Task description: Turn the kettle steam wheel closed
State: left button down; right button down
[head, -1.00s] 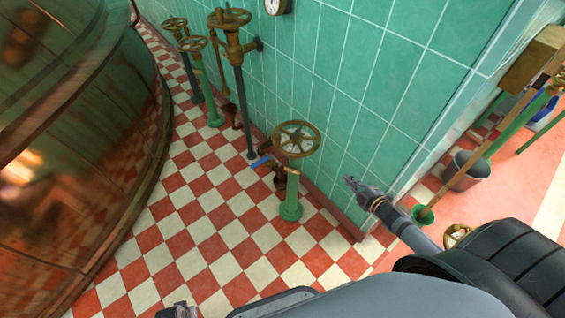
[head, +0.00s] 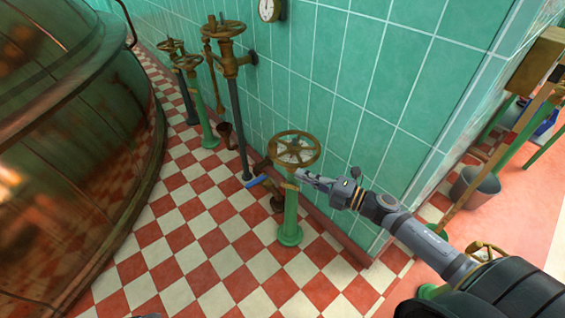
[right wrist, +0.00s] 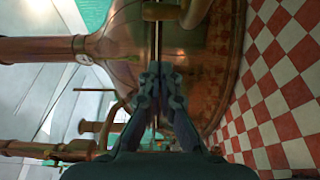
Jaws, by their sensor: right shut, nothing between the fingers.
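A brass handwheel (head: 294,149) with spokes sits on top of a green floor pedestal (head: 290,215) beside the tiled wall; it is the wheel nearest my gripper. My right gripper (head: 300,176) is shut and empty. Its fingertips point left, just below the wheel's near right rim; I cannot tell if they touch it. The right wrist view shows the closed fingers (right wrist: 161,75) with nothing between them. The large copper kettle (head: 70,160) stands at the left, and it also fills the middle of the right wrist view (right wrist: 120,45). My left gripper is not clearly in view.
A blue lever (head: 256,181) sticks out left of the pedestal. More brass handwheels (head: 187,62) on pipes stand farther back along the wall. A grey bucket (head: 475,188) stands at the right past the wall corner. The checkered floor (head: 205,250) between kettle and pedestal is clear.

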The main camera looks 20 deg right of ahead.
pick_arm(q)
jog(key=shift+w+d+f+t+b, duration=0.1)
jog(key=shift+d+f+t+b, duration=0.15)
jog(key=shift+d+t+b, duration=0.3)
pick_arm(e)
jog(key=w+a, duration=0.1)
jog(key=w, duration=0.2)
jog(key=w+a, duration=0.1)
jog(key=w, duration=0.1)
jog(key=w+a, duration=0.1)
jog(key=w, duration=0.2)
jog(key=shift+w+a, duration=0.3)
jog(key=shift+w, duration=0.05)
pick_arm(q)
jog(key=shift+a+r, duration=0.1)
jog(key=shift+a+p, duration=0.1)
jog(key=shift+p, duration=0.25)
pick_arm(e)
jog(key=shift+w+r, duration=0.1)
